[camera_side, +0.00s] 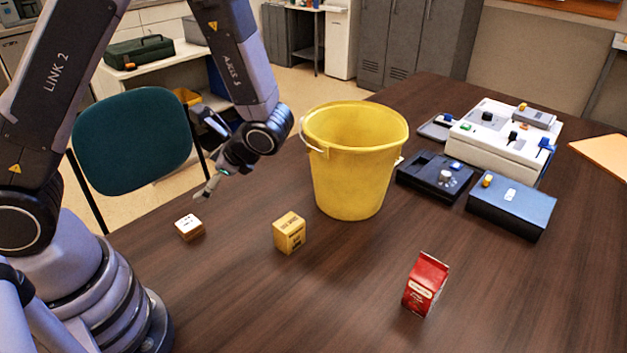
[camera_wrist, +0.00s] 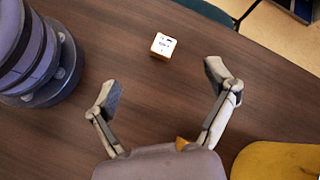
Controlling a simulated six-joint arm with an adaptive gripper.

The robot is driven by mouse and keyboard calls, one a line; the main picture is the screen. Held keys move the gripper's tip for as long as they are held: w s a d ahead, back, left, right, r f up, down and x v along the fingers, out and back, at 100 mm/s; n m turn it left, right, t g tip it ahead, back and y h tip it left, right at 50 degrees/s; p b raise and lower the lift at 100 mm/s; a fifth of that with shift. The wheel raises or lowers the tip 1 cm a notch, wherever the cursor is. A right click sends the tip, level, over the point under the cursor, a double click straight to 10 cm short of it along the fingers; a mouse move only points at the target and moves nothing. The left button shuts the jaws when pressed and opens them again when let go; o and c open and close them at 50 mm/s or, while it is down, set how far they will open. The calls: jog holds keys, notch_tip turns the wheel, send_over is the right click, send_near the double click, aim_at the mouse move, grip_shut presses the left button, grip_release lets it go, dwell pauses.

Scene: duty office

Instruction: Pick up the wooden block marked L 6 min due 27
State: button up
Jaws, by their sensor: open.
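A small wooden block (camera_side: 189,227) with a pale marked top sits on the table at the left, near my base. Its print is too small to read. It also shows in the wrist view (camera_wrist: 163,46), upright on the table beyond the fingertips. My gripper (camera_side: 207,193) is open and empty, above the table and a little behind the block in the side view. In the wrist view its two fingers (camera_wrist: 163,82) are spread wide, with the block ahead of them and apart from both. A yellow block-like box (camera_side: 290,233) with dark print stands to the right.
A yellow bucket (camera_side: 354,160) stands right of my gripper. A red carton (camera_side: 425,284) is at the front right. Control boxes (camera_side: 503,140) stand at the back right. A teal chair (camera_side: 132,143) is behind the table's left edge. Table around the block is clear.

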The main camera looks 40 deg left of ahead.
aim_at(192, 227)
jog(key=f+m+y, duration=0.1)
jog(key=f+m, duration=0.1)
jog(key=f, duration=0.3)
jog(key=f+m+t+y, duration=0.1)
jog(key=f+m+y, duration=0.1)
jog(key=f+m, duration=0.1)
jog(key=s+f+m+t+y, duration=0.1)
jog(key=f+m, duration=0.2)
jog(key=f, duration=0.3)
jog(key=shift+a+f, duration=0.25)
jog(key=shift+f, duration=0.05)
jog(key=shift+a+f+y, duration=0.25)
jog(key=shift+a+y, duration=0.05)
jog(key=x, duration=0.8)
jog(key=shift+x, duration=2.55)
jog(key=shift+s+f, duration=0.1)
jog(key=shift+f, duration=0.1)
jog(key=c, duration=1.2)
jog(key=shift+c, duration=0.2)
